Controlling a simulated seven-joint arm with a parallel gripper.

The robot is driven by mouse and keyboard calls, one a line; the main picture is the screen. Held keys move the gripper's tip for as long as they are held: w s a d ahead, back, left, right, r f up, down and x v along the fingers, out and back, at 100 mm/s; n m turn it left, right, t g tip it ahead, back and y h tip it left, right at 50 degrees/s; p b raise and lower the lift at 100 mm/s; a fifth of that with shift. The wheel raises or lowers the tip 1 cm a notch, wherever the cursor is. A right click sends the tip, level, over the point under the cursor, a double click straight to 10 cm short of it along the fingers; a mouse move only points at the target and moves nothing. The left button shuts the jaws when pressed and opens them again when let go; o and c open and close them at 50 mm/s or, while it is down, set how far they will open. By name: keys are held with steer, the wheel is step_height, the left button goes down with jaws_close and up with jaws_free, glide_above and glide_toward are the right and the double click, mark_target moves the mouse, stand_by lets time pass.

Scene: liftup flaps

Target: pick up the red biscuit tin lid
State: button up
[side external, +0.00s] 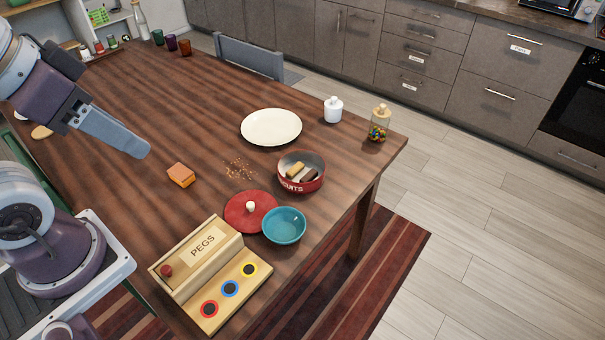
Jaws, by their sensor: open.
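The red biscuit tin lid (236,214) lies flat on the wooden table with its pale round knob up. A teal bowl (284,228) stands close at its lower right and overlaps its edge in the picture; I cannot tell whether they touch. The red biscuit tin (301,184), marked "BISCUITS", stands open behind the lid with a few biscuits inside. My gripper (142,152) is at the left, above the table and well away from the lid. It is open, seen side-on, with nothing visible in it.
A wooden PEGS box (198,246) with ringed holes stands in front of the lid. An orange block (181,175) and crumbs (240,168) lie to its upper left. A white plate (271,127), white jar (333,109) and sweets jar (379,123) stand farther back.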

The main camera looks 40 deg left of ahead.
stand_by(0.5)
steer(key=m+g, duration=0.5)
steer(key=m, duration=0.3)
glide_above(250, 204)
step_height(250, 204, down, 23)
steer(key=shift+m+g, duration=0.3)
steer(key=shift+m, duration=0.2)
step_height(250, 204, down, 13)
jaws_close()
